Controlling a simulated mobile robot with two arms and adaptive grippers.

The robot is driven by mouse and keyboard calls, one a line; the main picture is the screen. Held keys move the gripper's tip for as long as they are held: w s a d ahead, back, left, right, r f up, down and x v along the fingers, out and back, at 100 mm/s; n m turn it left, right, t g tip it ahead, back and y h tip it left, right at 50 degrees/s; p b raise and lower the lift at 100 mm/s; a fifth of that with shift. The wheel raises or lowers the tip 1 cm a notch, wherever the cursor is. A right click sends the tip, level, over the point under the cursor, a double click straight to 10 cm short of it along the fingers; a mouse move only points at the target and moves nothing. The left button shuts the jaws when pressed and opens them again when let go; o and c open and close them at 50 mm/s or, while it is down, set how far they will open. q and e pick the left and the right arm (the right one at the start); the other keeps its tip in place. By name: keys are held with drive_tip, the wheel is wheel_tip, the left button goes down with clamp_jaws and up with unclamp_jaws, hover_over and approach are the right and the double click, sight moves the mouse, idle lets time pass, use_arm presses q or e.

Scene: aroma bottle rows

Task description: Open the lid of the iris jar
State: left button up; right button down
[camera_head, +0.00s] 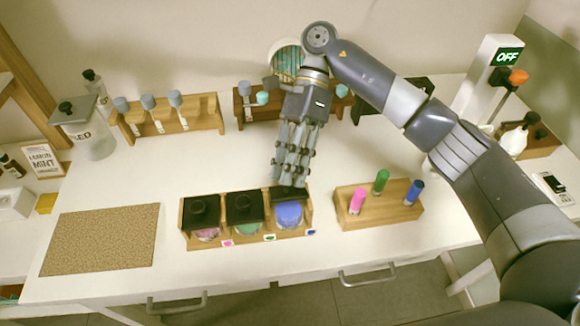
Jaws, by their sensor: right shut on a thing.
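Three jars stand in a wooden holder (250,243) at the front middle. The left jar has pink contents (207,235) and the middle one green contents (247,229); both wear black knobbed lids. The right jar (289,214) has blue contents, and most of its blue shows from above. No readable name marks the iris jar; the blue jar is the one at my gripper. My right gripper (289,183) points down behind it, shut on its black lid (291,194), which sits at the jar's back edge. The fingers hide part of the lid. My left gripper is out of view.
A wooden block (378,214) with pink, green and blue vials stands close to the right. Bottle racks (172,120) line the back. A cork mat (100,240) lies at left. The table between jars and racks is clear.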

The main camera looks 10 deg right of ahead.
drive_tip(key=shift+r, duration=0.1)
drive_tip(key=c, duration=1.3)
unclamp_jaws()
drive_tip(key=shift+c, duration=0.2)
drive_tip(key=v, duration=1.2)
drive_tip(key=shift+w, duration=0.1)
